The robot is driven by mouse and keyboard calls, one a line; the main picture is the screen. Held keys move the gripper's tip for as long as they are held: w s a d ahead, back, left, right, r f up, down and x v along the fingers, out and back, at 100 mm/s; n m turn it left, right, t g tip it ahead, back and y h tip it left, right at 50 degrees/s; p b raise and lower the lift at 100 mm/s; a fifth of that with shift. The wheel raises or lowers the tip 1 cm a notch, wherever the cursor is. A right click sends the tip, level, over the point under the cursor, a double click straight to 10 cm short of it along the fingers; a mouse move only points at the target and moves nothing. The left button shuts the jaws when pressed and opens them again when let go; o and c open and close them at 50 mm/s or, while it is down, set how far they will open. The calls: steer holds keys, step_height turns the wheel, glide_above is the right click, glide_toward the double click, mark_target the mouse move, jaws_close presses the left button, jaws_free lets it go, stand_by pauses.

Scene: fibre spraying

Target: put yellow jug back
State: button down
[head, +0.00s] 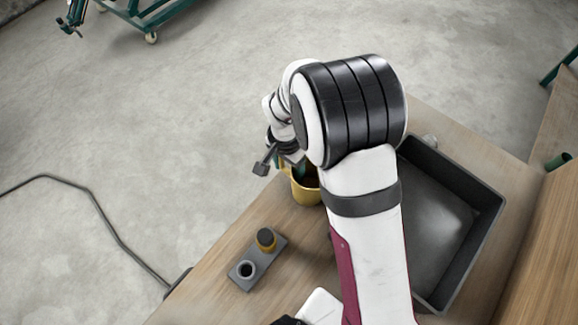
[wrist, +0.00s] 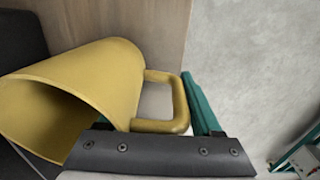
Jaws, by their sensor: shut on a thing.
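The yellow jug (head: 306,192) is by the far left edge of the wooden table (head: 215,262), mouth upward, partly hidden by my arm. In the wrist view the jug (wrist: 105,82) fills the left side, its open mouth toward the lower left and its handle (wrist: 178,108) toward my gripper. In the head view my gripper (head: 287,160) is largely covered by my arm. I cannot tell whether the jug touches the table.
A dark tray (head: 484,228) lies right of my arm. Bare wood lies between jug and holder. Floor is beyond the table edge.

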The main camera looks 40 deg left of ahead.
steer(key=shift+c, duration=0.3)
jaws_free()
steer(key=shift+f, duration=0.1)
steer(key=r, duration=1.2)
steer(key=shift+a+r, duration=0.15)
steer(key=shift+a, duration=0.15)
steer(key=w+d+r+m, duration=0.1)
steer(key=d+r, duration=0.2)
steer(key=d, duration=0.3)
steer(key=w+d+r+m, duration=0.1)
steer(key=d+r, duration=0.2)
steer(key=d, duration=0.4)
steer(key=s+d+r+m+y, duration=0.2)
steer(key=s+d+m, duration=0.1)
steer(key=s+d, duration=1)
steer(key=d, duration=0.3)
steer(key=shift+d, duration=0.15)
